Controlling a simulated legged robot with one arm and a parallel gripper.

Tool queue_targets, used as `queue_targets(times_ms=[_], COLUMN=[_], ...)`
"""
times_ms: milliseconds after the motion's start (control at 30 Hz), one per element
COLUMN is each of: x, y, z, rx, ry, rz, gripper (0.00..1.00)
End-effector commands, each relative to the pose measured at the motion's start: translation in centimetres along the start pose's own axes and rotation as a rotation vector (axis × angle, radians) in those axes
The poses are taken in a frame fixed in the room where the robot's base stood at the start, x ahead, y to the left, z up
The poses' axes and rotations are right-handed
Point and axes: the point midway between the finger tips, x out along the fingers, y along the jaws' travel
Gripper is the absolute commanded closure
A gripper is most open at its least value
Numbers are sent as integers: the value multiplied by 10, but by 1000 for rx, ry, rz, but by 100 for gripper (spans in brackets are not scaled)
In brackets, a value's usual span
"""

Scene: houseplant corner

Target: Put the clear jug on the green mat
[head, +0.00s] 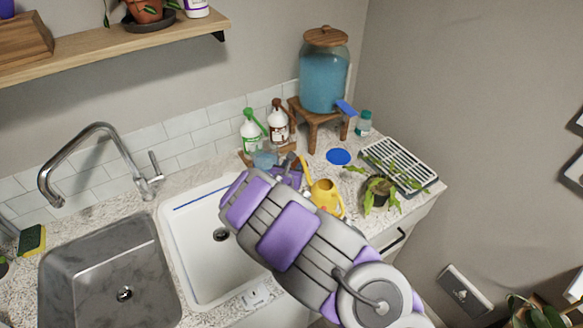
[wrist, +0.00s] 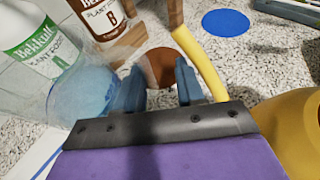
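The clear jug (head: 264,158) stands on the counter in front of the spray bottles, looking bluish and see-through. In the wrist view the clear jug (wrist: 85,92) is at the left, beside the left finger; I cannot tell whether they touch. My gripper (wrist: 158,84) is open, with a round brown thing (wrist: 160,67) showing between and beyond its fingers. In the head view my gripper (head: 289,166) is at the jug's right, partly hidden by my arm. I see no green mat; a round blue mat (head: 339,156) lies on the counter, also in the wrist view (wrist: 226,23).
A yellow watering can (head: 326,196) stands close right of my gripper, its spout (wrist: 205,62) near the right finger. Green-labelled (head: 250,133) and brown-labelled (head: 278,124) bottles stand behind. A blue dispenser (head: 324,78), potted plant (head: 378,190), rack (head: 400,165) and sink (head: 185,255) surround the area.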

Motion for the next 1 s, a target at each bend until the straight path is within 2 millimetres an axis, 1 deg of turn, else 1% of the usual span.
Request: queue_targets(times_ms=[267,367,433,567,800,900,1000], x=[-1,-5,-12,-31,-81,-97,-108], y=[2,2,1,-1,3,2,2], z=[-1,0,0,2,1,1,0], rx=[-1,-2,-2,-4,-8,-6,-5], ry=[1,1,1,-3,-3,-2,0], rz=[0,1,2,0,4,2,1], gripper=[63,63,63,63,63,63,63])
